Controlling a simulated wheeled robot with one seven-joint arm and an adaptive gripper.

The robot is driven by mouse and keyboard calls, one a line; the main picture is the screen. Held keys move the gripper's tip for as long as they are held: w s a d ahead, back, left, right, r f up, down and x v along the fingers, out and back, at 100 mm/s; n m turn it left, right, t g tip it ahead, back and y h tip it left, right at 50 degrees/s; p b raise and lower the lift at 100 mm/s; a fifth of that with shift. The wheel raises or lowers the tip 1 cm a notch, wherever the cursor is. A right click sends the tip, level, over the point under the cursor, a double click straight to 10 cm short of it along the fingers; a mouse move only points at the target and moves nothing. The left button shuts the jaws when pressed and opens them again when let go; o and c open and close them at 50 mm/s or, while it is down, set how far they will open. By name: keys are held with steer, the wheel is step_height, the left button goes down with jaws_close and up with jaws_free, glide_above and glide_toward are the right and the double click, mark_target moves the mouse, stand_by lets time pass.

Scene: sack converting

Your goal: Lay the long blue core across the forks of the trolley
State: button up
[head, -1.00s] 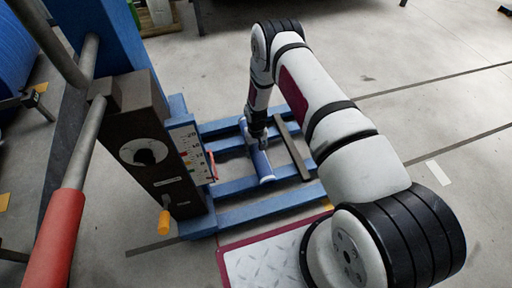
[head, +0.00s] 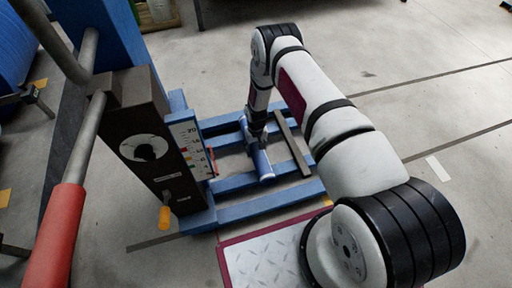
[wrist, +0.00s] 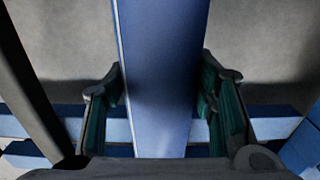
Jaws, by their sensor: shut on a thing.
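The long blue core (head: 262,165) is held in my gripper (head: 255,136), low over the blue frame bars of the trolley (head: 157,150). In the wrist view the core (wrist: 162,60) runs lengthwise between the two fingers of my gripper (wrist: 163,95), which is shut on it. I cannot tell whether the core touches the bars beneath.
A red-gripped lever (head: 55,235) stands at the left. A chequered metal plate (head: 262,262) with a maroon edge lies in front.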

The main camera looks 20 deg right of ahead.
steer(key=shift+f, duration=0.3)
steer(key=o, duration=1.7)
steer(key=shift+c, duration=0.2)
steer(key=shift+r, duration=0.1)
step_height(320, 180, up, 12)
steer(key=shift+f, duration=0.1)
